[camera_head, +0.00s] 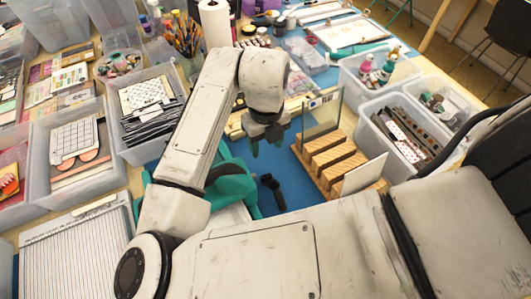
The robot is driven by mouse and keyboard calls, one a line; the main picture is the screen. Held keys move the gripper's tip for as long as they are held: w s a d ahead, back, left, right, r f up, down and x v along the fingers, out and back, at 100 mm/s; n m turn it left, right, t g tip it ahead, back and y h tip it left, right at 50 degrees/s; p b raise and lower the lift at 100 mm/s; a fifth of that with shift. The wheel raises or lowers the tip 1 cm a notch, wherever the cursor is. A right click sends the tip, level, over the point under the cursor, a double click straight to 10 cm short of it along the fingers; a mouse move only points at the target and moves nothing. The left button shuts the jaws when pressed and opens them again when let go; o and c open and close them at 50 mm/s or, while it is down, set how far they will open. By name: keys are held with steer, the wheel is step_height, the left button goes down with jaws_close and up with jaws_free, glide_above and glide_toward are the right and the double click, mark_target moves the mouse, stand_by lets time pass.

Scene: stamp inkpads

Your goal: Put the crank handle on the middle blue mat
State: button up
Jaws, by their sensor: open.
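The black crank handle (272,193) shows at the middle of the camera_head view, just right of a teal machine (238,180). I cannot tell whether it is attached to that machine or lies loose over the mat. The middle blue mat (290,203) spreads around and beyond it, partly hidden by my arm and the machine. My gripper (265,146) is above the mat, beyond the handle in the picture. Its fingers point down, apart and with nothing visible between them.
A slotted wooden rack (325,158) with upright panels stands close right of my gripper. Clear bins (405,130) are at the right, and another bin (150,108) at the left. A paper trimmer (75,255) lies at lower left. A small strip of mat beside the rack is bare.

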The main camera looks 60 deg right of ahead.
step_height(320, 180, up, 2)
steer(key=shift+r, duration=0.1)
stand_by(0.7)
